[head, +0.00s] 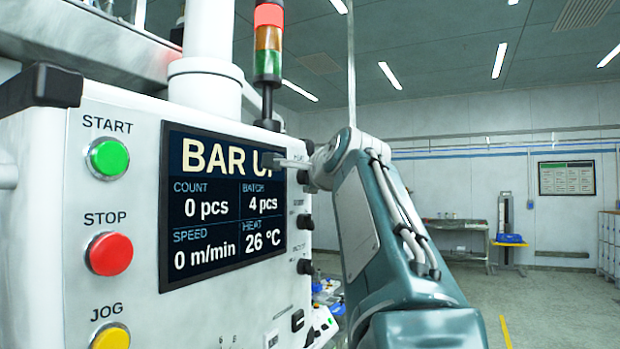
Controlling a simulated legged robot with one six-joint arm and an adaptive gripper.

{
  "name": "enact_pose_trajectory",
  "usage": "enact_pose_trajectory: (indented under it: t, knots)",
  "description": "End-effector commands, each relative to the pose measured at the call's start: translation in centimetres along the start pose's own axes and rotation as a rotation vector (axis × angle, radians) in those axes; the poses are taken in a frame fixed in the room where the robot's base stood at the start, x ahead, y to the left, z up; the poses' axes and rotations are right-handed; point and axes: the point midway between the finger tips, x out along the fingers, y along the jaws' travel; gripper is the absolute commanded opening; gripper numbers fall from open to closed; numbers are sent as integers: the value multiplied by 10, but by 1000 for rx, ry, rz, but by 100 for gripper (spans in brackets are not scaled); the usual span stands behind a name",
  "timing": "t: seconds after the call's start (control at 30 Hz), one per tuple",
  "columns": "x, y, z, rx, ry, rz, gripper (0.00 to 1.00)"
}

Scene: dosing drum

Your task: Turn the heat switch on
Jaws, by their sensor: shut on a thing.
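The white control panel (90,200) fills the left side of the head view. A column of small black rotary switches runs down its right edge. My gripper (292,164) is at the top switch (303,177), with its jaws shut on it; the fingers and wrist hide part of this switch. The small label above it is partly covered and too small to read surely. The display (222,208) reads BAR UP, partly hidden by a finger, and HEAT 26 °C, COUNT 0 pcs, BATCH 4 pcs, SPEED 0 m/min.
More black switches sit below, such as a middle one (304,221) and a lower one (304,266). START (108,158), STOP (109,253) and JOG (110,337) buttons are on the left. A signal tower (267,50) stands behind the panel. Open floor lies at the right.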

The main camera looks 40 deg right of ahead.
Motion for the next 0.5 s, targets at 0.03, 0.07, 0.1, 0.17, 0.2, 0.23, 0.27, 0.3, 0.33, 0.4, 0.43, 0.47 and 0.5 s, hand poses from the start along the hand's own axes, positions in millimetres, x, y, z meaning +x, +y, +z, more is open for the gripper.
enact_pose_trajectory:
  t: [0.03,0.07,0.1,0.17,0.2,0.23,0.27,0.3,0.33,0.4,0.43,0.47,0.5]
  knots:
    - [3,3,-1,22,0,31,0]
    - [3,3,-1,35,0,44,0]
    - [3,3,-1,53,0,62,0]
    - [3,3,-1,78,0,87,0]
    - [3,3,-1,93,0,102,0]
    - [4,3,-1,105,0,112,0]
    - [4,3,-1,115,0,124,0]
    - [3,3,-1,128,0,135,0]
    - [4,3,-1,137,0,144,0]
    - [4,3,-1,155,0,163,0]
    - [3,3,-1,163,1,172,0]
    - [4,3,-1,170,1,178,0]
    - [4,3,-2,178,1,188,0]
